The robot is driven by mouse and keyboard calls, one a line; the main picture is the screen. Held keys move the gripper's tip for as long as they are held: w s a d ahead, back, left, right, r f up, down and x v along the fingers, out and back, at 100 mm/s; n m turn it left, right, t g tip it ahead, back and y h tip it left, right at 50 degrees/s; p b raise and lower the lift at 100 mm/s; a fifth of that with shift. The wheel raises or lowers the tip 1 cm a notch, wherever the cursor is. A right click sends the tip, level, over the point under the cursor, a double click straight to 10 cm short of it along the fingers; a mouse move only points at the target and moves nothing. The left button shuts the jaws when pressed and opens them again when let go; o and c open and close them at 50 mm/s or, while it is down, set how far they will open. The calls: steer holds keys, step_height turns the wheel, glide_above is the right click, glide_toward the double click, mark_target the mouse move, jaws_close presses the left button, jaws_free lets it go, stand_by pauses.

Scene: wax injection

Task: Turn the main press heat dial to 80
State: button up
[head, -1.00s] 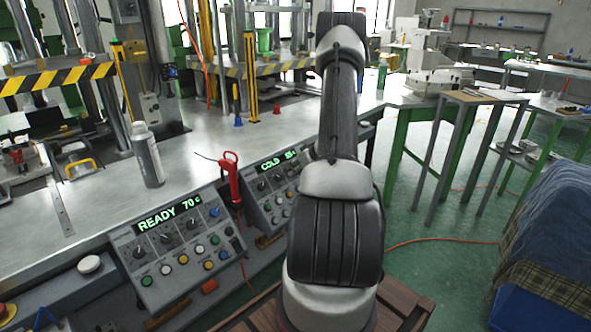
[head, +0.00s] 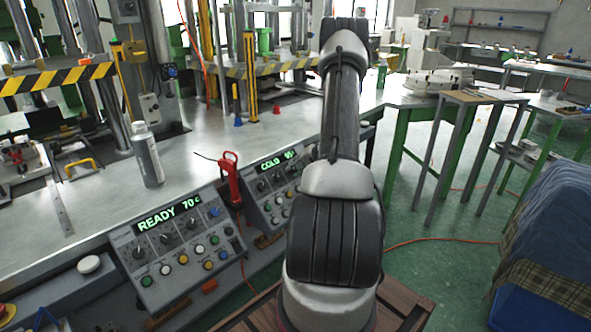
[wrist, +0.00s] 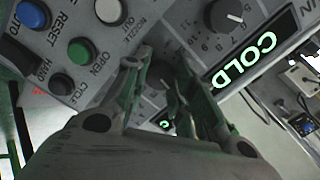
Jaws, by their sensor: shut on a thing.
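The near control panel (head: 185,255) has a green display (head: 168,215) reading READY 70. The second panel (head: 268,195) has a green display (head: 276,184) reading COLD and a number too small to read surely. In the wrist view, the COLD display (wrist: 244,62) is at the upper right. My gripper (wrist: 158,72) is at this second panel, its fingers closed around a dark dial (wrist: 159,76) beside the display. The fingers hide much of this dial, so its pointer cannot be read. In the head view my arm hides the gripper.
Another dial (wrist: 224,14) sits close beside the fingers. Green (wrist: 82,52), blue (wrist: 33,14) and white (wrist: 109,10) buttons lie to the left. A red-handled tool (head: 229,178) stands between the panels, and a grey bottle (head: 148,155) stands on the bench.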

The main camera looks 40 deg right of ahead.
steer(key=m, duration=0.4)
steer(key=shift+s+m, duration=0.1)
steer(key=shift+m, duration=0.2)
steer(key=m, duration=0.3)
steer(key=shift+m+t, duration=0.3)
steer(key=m, duration=0.4)
steer(key=shift+m, duration=0.3)
steer(key=shift+f+m+t, duration=0.1)
steer(key=shift+m+t, duration=0.2)
steer(key=shift+m, duration=1.6)
steer(key=o, duration=1)
steer(key=shift+o, duration=0.2)
